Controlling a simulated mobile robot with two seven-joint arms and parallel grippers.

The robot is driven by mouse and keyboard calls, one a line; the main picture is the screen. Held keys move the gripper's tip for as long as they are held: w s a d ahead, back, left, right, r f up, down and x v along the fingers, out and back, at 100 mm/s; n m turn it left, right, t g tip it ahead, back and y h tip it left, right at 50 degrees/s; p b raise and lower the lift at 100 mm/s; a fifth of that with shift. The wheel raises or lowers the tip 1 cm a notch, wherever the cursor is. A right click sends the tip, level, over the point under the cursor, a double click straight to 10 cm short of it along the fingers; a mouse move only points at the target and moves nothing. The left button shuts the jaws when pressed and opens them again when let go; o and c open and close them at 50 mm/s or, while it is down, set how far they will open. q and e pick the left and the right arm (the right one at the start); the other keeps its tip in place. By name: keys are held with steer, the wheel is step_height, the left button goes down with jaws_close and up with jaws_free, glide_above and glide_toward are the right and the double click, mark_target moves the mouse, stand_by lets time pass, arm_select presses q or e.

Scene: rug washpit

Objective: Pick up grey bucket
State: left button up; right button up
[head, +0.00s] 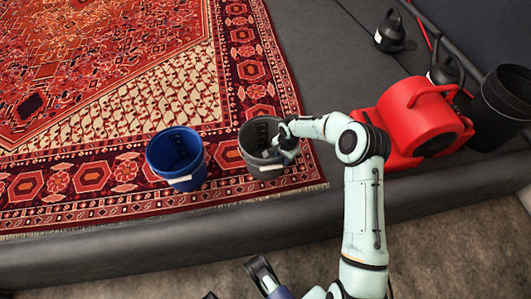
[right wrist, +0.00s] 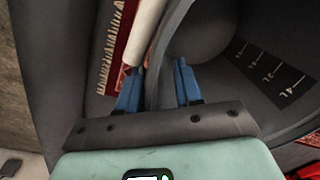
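The grey bucket (head: 246,159) stands upright on the red patterned rug, right of a blue bucket (head: 185,172). My right gripper (head: 272,152) reaches down at the right side of the grey bucket's rim. In the right wrist view its two blue fingers (right wrist: 158,72) stand apart, astride the bucket wall, one inside and one outside. A gap shows between the fingers and the wall. A white bar, apparently the handle grip, lies by the outer finger. The bucket's inside (right wrist: 225,40) shows pale volume marks. Part of my left gripper (head: 262,272) shows at the bottom edge; its fingers are unclear.
The rug (head: 100,100) lies on a dark grey floor bounded by a raised grey edge (head: 110,255) in front. A red blower (head: 415,115) stands right of my right arm, with a black bin (head: 500,105) beyond it. A dark kettle-like container (head: 392,32) stands at the back.

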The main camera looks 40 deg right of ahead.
jaws_close()
steer(key=shift+r, duration=0.1)
stand_by(1.2)
